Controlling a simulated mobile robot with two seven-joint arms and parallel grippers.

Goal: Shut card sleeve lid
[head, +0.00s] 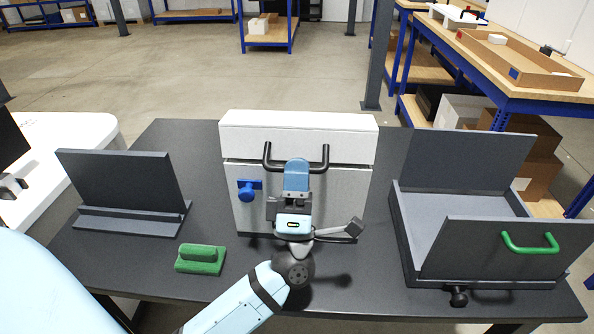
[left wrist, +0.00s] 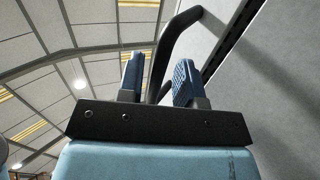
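A light grey box-like unit (head: 245,205) stands upright in the middle of the dark table. Its upper panel (head: 298,135) is separated from the front below by a dark seam. A black bar handle (head: 325,158) projects from the unit. My left gripper (head: 296,178) is in front of the unit at this handle. In the left wrist view, its two blue fingers (left wrist: 159,80) are apart, with the black handle (left wrist: 180,32) showing between and beyond them. Gaps show beside the bar; contact is unclear. No part is clearly marked as the card sleeve lid. My right gripper is not in view.
A blue knob (head: 249,190) projects from the unit's front. A green block (head: 201,259) and dark stand (head: 122,190) are at left. An open dark case (head: 402,235) with a green handle (head: 530,243) is at right. Bare tabletop (head: 200,140) lies between stand and unit.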

